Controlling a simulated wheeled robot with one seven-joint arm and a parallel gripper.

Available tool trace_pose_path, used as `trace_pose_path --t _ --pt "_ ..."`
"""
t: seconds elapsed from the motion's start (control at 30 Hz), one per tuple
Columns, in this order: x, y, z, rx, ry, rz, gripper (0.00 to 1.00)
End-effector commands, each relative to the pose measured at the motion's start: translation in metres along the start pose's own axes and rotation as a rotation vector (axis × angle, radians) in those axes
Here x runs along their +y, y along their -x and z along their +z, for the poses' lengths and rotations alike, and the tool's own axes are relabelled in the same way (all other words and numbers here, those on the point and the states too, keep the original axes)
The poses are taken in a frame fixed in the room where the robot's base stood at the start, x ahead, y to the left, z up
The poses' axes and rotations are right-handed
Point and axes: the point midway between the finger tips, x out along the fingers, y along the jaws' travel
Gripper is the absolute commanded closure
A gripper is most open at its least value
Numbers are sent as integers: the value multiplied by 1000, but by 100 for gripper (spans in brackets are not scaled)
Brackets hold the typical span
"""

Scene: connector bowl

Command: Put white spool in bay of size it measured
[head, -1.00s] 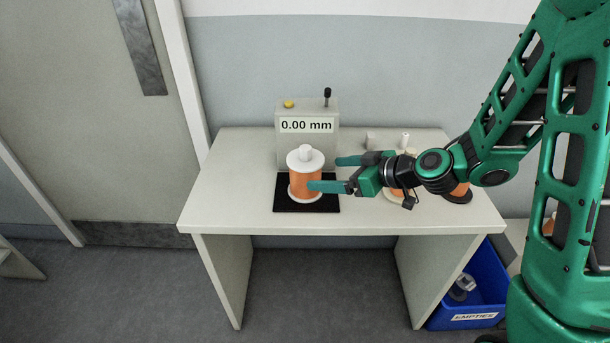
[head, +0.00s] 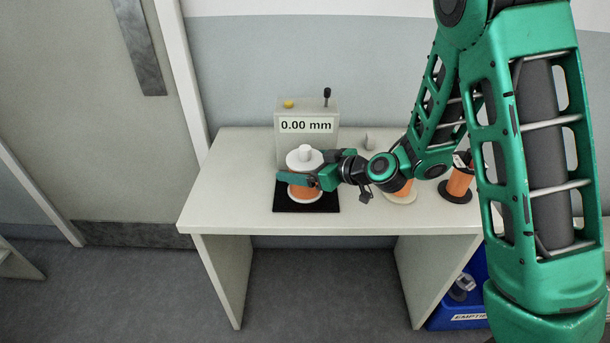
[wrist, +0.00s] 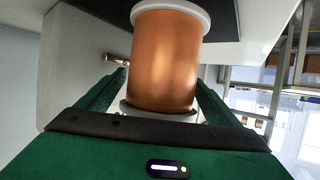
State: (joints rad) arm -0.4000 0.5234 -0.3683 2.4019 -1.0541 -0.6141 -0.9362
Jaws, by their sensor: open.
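The white spool (head: 304,160), with white flanges and an orange winding, stands upright on the black pad (head: 328,201) in front of the gauge (head: 306,105), whose display reads 0.00 mm. My gripper (head: 287,180) reaches in from the right at winding height, its fingers on either side of the spool. In the wrist view the spool (wrist: 166,60) sits between the two open fingers (wrist: 155,92). I cannot tell whether either finger touches it. No size bays are recognisable in these views.
Another white-flanged spool (head: 402,195) is partly hidden behind my wrist. A black-flanged orange spool (head: 459,182) stands at the table's right. The front left of the table (head: 235,190) is clear. A blue bin labelled EMPTIES (head: 458,312) sits on the floor at right.

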Motion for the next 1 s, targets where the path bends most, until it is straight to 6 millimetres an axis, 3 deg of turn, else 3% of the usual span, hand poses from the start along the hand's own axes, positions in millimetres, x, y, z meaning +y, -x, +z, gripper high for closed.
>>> trace_pose_path --t 0.2,0.47,0.77,1.0 --pt "-1 -23 0 0 2 -1 14" --pt "0 -25 0 0 0 0 14" --pt "0 -24 -1 0 0 1 83" --pt "1 -24 -3 5 1 1 84"
